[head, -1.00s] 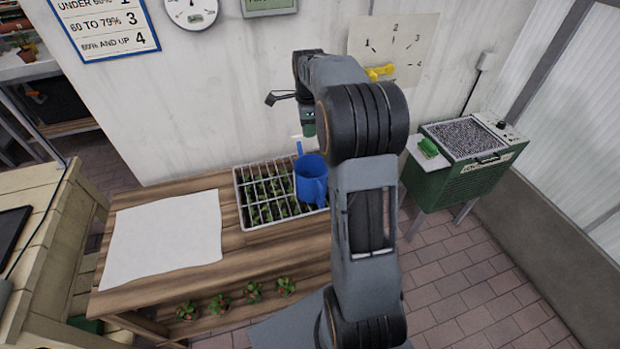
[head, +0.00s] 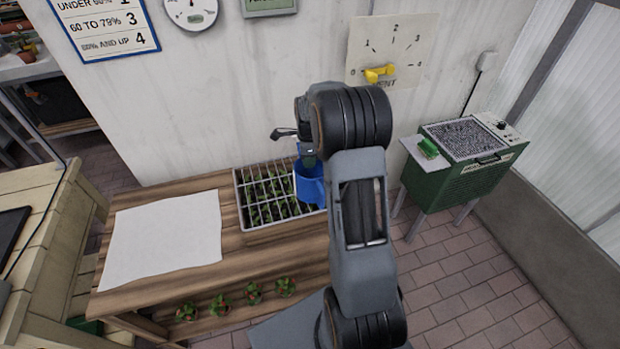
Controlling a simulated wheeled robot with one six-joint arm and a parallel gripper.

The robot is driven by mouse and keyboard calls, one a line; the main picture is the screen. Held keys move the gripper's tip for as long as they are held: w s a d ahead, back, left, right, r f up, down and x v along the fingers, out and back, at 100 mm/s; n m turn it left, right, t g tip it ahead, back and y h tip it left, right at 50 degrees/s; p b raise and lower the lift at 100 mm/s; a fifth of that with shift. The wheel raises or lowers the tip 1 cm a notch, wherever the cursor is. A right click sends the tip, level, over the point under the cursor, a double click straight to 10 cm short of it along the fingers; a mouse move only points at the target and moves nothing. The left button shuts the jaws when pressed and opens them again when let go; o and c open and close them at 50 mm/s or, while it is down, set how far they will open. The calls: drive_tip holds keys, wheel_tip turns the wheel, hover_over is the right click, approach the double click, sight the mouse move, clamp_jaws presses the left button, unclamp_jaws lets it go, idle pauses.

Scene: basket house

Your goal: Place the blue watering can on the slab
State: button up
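The blue watering can (head: 309,186) stands at the right end of the wire-topped seedling tray, on the wooden bench. I cannot tell whether it rests on the tray's grid or beside it. My gripper (head: 306,158) is right above the can, at its upper rim. Its fingertips are hidden by the can and my arm, so I cannot see whether they are open or touching it. A flat white slab-like sheet (head: 160,238) with wavy edges lies bare on the left part of the bench.
The seedling tray (head: 240,196) lies between the white sheet and the can. Several small plants (head: 253,293) sit on the lower shelf. A green heater-like box (head: 462,178) on legs stands at right. A yellow lever (head: 378,73) is on the wall dial behind my arm.

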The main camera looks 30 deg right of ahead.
drive_tip(key=shift+f, duration=1)
drive_tip(key=shift+c, duration=0.4)
clamp_jaws()
drive_tip(key=shift+r, duration=0.15)
